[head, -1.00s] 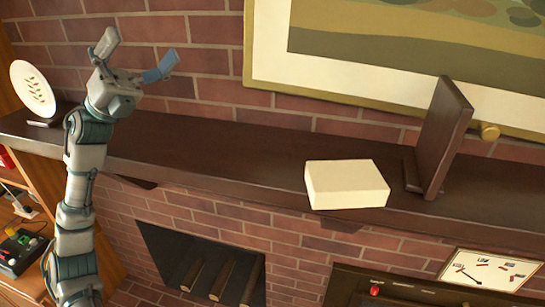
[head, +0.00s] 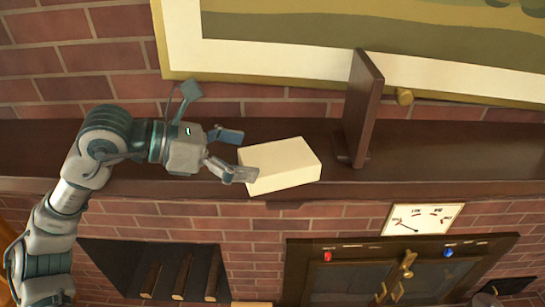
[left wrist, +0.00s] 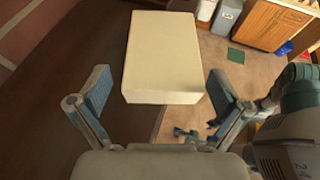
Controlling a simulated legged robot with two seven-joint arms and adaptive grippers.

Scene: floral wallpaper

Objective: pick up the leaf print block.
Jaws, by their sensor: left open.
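A cream, box-shaped block (head: 279,166) lies flat on the dark mantel shelf (head: 450,146); no leaf print shows on its visible faces. My left gripper (head: 249,156) is open and empty at the block's left end. In the left wrist view the block (left wrist: 162,50) lies ahead, its near end between the open fingertips of my left gripper (left wrist: 160,86). A gap shows on each side there, and neither finger is closed on it. My right gripper is not in view.
A dark upright board on a stand (head: 361,108) stands on the shelf right of the block. A framed picture (head: 300,55) hangs on the brick wall behind. The shelf's front edge is close to the block. A gauge (head: 423,218) is below.

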